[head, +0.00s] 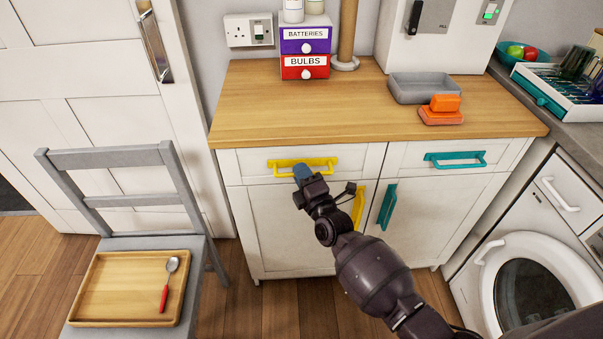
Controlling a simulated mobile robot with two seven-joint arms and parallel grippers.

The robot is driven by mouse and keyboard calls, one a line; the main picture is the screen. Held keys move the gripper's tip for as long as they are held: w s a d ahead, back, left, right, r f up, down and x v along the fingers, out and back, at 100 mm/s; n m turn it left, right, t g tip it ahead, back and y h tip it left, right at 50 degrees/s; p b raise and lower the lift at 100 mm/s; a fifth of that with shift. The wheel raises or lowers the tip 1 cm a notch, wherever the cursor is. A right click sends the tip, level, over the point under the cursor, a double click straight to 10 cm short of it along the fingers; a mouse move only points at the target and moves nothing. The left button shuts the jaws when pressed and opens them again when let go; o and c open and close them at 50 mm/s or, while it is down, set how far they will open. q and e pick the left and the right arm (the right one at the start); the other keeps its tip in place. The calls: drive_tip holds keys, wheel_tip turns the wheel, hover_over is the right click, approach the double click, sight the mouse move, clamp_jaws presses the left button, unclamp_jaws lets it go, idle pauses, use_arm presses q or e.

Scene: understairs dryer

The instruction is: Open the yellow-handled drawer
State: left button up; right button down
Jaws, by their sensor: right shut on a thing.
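The white drawer (252,161) with the yellow bar handle (321,162) is at the top left of the cabinet, under the wooden worktop. Its front looks flush with the cabinet, so it appears closed. My right gripper (301,173) is at the left-middle of the yellow handle and shut on it. The gripper hides a small part of the handle. My right arm reaches in from the lower right and covers part of the cabinet doors. My left gripper is not in view.
A teal-handled drawer (455,160) is to the right. Below are doors with a yellow handle (359,206) and a teal handle (387,206). A grey chair (122,160) with a wooden tray (92,292) stands left. A washing machine (484,264) stands right. Floor shows before the cabinet.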

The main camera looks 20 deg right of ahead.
use_arm(q)
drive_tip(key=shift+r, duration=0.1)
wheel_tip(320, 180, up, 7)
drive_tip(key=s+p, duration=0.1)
drive_tip(key=p, duration=0.9)
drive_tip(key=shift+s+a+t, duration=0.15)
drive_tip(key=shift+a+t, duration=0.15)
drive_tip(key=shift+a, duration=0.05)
use_arm(e)
drive_tip(key=s+a, duration=0.3)
drive_tip(key=s, duration=1)
drive_tip(key=s+a, duration=0.4)
drive_tip(key=s, duration=0.8)
drive_tip(key=shift+s+a, duration=0.25)
drive_tip(key=shift+s, duration=0.15)
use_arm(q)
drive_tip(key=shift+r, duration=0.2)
use_arm(e)
drive_tip(key=c, duration=1.2)
unclamp_jaws()
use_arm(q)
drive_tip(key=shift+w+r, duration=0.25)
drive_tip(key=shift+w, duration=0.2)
use_arm(e)
drive_tip(key=shift+o, duration=0.2)
